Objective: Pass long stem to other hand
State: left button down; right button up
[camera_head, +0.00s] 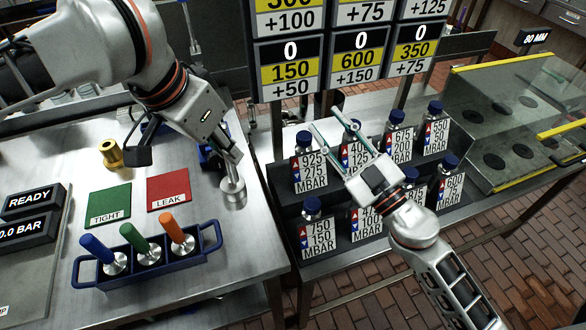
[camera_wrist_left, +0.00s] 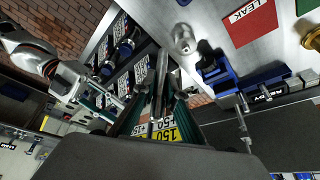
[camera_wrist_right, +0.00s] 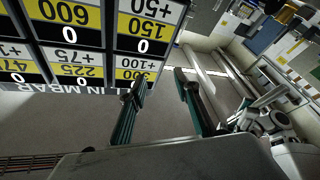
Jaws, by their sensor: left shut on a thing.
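My left gripper (camera_head: 229,152) hangs over the right part of the metal table, fingers pointing down. In the left wrist view it (camera_wrist_left: 161,100) is shut on a slim grey metal stem (camera_wrist_left: 160,75), which sticks out beyond the fingertips. My right gripper (camera_head: 326,112) is to the right, in front of the bottle shelf, apart from the left one. In the right wrist view its two teal fingers (camera_wrist_right: 160,88) are spread with nothing between them.
A silver cylinder (camera_head: 233,193) stands on the table below my left gripper. A blue rack (camera_head: 148,262) holds blue, green and orange handles. Green (camera_head: 109,204) and red (camera_head: 168,191) mats lie behind. Labelled bottles (camera_head: 311,210) stand below my right gripper. Number boards (camera_head: 290,70) hang behind.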

jog(key=s+a+r+n+g+y, duration=0.1)
jog(key=s+a+n+g+y, duration=0.2)
jog(key=a+g+y, duration=0.3)
jog(key=n+g, duration=0.1)
jog(key=g, duration=0.9)
send_near(236, 169)
jog(key=shift+y, duration=0.3)
jog(key=a, duration=0.3)
jog(key=w+a, duration=0.1)
jog(key=a, duration=0.3)
jog(key=w+a, duration=0.1)
jog(key=a, duration=0.3)
jog(key=shift+a+f, duration=0.25)
jog(key=shift+f, duration=0.1)
grip_shut()
pick_arm(q)
jog(key=c, duration=2)
grip_release()
